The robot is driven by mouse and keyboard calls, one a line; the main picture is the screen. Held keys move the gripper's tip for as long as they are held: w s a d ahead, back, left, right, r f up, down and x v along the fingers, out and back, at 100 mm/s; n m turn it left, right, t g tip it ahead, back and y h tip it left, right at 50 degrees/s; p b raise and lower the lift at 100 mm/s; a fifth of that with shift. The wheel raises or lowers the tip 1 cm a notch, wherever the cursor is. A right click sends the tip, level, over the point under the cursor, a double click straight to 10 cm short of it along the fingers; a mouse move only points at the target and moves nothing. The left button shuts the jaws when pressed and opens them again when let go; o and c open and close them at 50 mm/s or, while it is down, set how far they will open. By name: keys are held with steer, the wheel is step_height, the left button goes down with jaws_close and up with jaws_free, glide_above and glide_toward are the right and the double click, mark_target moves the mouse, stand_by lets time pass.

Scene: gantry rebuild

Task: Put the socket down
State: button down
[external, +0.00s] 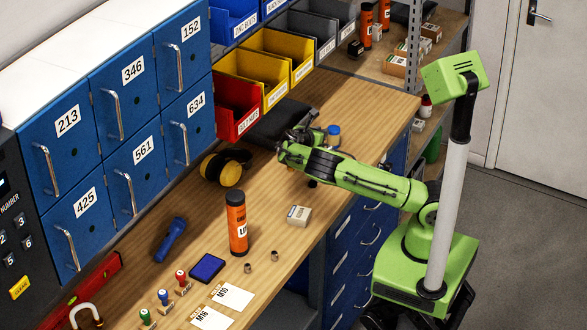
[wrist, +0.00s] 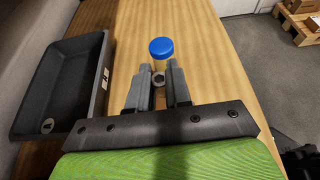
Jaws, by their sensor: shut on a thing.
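My gripper (external: 300,140) is over the far part of the wooden bench, beside a black tray. In the wrist view its two fingers (wrist: 158,84) are shut on a small grey ring-shaped socket (wrist: 158,79). The external view does not show the held socket clearly. The black tray (wrist: 101,97) is left of the fingers in the wrist view, and a small round piece (wrist: 47,126) lies in it. The tray also shows behind my gripper in the external view (external: 270,128). Two other small sockets (external: 247,268) (external: 274,256) stand on the near bench.
A blue-capped jar (wrist: 161,48) stands just beyond the fingertips. A red bin (external: 238,110), yellow bins and blue lockers (external: 130,130) line the back.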

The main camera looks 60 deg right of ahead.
step_height(320, 180, up, 9)
steer(key=n+t+y+p, duration=0.1)
steer(key=n+t+y, duration=0.3)
steer(key=n+t, duration=0.55)
glide_above(260, 222)
steer(key=shift+m, duration=0.25)
step_height(260, 222, down, 18)
steer(key=b, duration=0.4)
steer(key=shift+f, duration=0.15)
steer(key=c, duration=1.1)
jaws_free()
steer(key=shift+o, duration=0.2)
